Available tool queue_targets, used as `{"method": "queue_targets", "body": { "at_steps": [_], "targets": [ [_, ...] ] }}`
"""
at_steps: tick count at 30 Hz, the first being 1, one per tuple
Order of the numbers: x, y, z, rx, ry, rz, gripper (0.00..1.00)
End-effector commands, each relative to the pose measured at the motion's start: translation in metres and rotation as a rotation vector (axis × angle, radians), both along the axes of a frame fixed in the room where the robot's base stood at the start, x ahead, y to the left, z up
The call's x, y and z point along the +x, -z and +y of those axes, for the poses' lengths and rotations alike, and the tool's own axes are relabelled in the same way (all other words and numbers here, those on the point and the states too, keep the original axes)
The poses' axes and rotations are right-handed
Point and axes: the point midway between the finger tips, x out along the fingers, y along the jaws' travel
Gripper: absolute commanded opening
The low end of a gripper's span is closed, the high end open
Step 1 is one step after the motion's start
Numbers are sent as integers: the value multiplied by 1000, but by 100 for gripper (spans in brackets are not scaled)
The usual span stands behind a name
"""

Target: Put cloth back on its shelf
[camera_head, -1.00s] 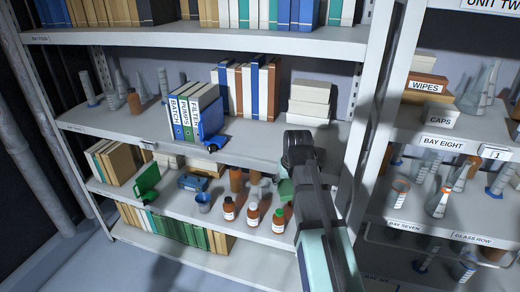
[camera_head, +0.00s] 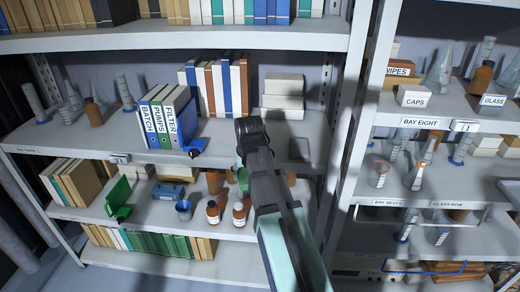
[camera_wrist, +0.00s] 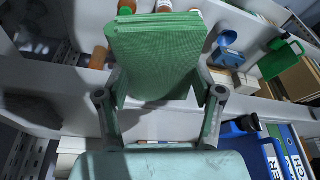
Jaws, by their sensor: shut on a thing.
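The cloth (camera_wrist: 155,55) is a thick green folded block. In the wrist view my gripper (camera_wrist: 160,90) is shut on its near end, one finger on each side, and the rest sticks out beyond the fingertips. In the head view only a small green piece of the cloth (camera_head: 243,178) shows beside my arm, in front of the lower bottle shelf. My arm hides the rest of it and the fingers. The middle shelf (camera_head: 225,150) is just behind my wrist. I cannot tell whether the cloth touches anything.
Brown bottles (camera_head: 213,212), a blue cup (camera_head: 183,209) and a green dustpan-like item (camera_head: 118,200) stand below. A post (camera_head: 345,120) divides the bays.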

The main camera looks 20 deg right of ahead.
Motion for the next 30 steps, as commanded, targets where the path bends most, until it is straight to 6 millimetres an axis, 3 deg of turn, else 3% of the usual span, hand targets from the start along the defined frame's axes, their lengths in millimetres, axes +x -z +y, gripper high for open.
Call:
{"method": "queue_targets", "body": {
  "at_steps": [6,20,30],
  "targets": [
    [-15,-20,-32,0,170,-2,34],
    [55,-56,-64,2,-101,-2,34],
    [111,-108,-107,1,-383,-3,34]
  ]
}}
